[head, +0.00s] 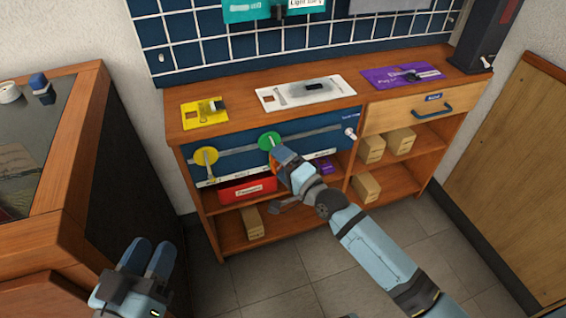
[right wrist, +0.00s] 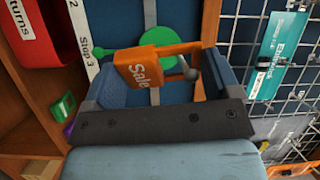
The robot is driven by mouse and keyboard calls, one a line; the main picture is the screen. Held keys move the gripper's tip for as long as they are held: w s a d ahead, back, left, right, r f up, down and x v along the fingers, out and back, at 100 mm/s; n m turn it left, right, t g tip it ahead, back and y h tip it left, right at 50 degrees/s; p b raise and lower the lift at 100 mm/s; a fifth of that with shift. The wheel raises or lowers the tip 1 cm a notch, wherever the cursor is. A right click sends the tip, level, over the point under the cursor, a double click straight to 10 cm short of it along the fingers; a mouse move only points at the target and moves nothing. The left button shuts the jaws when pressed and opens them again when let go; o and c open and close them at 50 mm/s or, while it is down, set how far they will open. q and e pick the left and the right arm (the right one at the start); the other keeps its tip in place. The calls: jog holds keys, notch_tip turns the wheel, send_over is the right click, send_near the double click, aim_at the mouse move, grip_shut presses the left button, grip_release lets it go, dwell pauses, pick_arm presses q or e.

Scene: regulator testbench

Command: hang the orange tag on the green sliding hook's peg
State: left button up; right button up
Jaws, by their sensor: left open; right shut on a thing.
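The orange tag (right wrist: 139,73), marked "Sale", shows in the right wrist view between the fingers of my right gripper (right wrist: 168,82). The gripper is shut on it, and a bit of orange shows in the head view (head: 274,166). The green sliding hook (head: 268,141) is a round disc on the front rail, just beyond the right gripper (head: 279,153). Its disc (right wrist: 160,48) lies behind the tag in the wrist view. A grey peg (right wrist: 188,69) with a rounded end shows beside the tag's orange frame; I cannot tell whether the frame is around it. My left gripper (head: 149,256) is open and empty.
A yellow sliding hook (head: 205,156) sits left on the same rail. Yellow, white and purple cards lie on the wooden bench top (head: 228,92). A red bin (head: 247,189) and boxes stand on shelves below. A wire grid (head: 180,42) rises behind. The floor in front is clear.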

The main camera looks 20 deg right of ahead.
jog(key=o, duration=0.8)
pick_arm(q)
jog(key=shift+w+a+r, duration=0.1)
jog(key=shift+w+r, duration=0.05)
jog(key=shift+w, duration=0.05)
pick_arm(e)
jog(key=shift+s, duration=0.1)
pick_arm(q)
jog(key=shift+t, duration=0.9)
jog(key=shift+s+a+r+p, duration=0.15)
jog(key=shift+r+p, duration=0.75)
jog(key=shift+r, duration=0.2)
jog(key=shift+s+a+r+p, duration=0.1)
jog(key=shift+s+r+p, duration=0.05)
jog(key=shift+r+p, duration=0.85)
pick_arm(e)
jog(key=shift+v, duration=6.85)
pick_arm(q)
jog(key=shift+r, duration=0.1)
pick_arm(e)
jog(key=shift+f, duration=0.15)
